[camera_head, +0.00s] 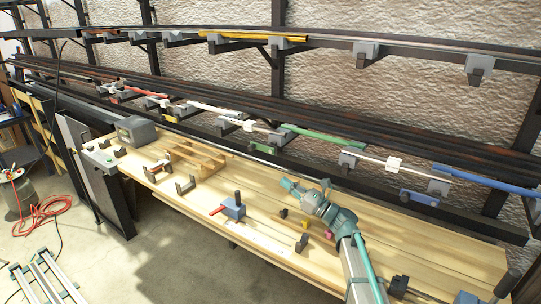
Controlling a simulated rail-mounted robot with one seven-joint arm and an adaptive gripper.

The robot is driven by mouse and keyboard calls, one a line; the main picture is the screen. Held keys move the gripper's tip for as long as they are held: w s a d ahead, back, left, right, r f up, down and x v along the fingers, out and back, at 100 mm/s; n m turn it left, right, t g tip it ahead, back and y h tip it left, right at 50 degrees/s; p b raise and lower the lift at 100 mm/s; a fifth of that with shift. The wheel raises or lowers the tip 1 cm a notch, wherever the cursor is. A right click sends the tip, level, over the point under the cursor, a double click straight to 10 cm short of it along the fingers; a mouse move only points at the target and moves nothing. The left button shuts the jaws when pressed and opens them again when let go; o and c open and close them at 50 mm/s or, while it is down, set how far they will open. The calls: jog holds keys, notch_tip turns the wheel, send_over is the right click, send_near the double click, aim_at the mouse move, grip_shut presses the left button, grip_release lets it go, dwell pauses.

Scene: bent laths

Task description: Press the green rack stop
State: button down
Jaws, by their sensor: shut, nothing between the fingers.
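A long green bar (323,134) lies along the lower rack level right of centre and is the clearest green piece on the rack. I cannot tell whether it is fixed or can move. My arm rises from the bottom edge over the bench, with teal and grey joints.
White laths, a red bar (128,94) and a blue bar (470,180) share the green bar's level; a yellow bar (255,38) lies higher. A blue block with a red handle (233,208), brackets and a wooden frame (196,155) stand on the bench (160,240).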

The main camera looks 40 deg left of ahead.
aim_at(260, 149)
jog(key=shift+a, duration=0.15)
jog(key=r+p+x, duration=0.1)
jog(key=p+x, duration=0.1)
jog(key=x, duration=0.4)
jog(key=d+r+p+x, duration=0.1)
jog(key=p+x, duration=0.2)
jog(key=x, duration=0.3)
jog(key=shift+a+r+p, duration=0.35)
jog(key=shift+a+r, duration=0.1)
jog(key=shift+r, duration=0.1)
jog(key=shift+s, duration=0.15)
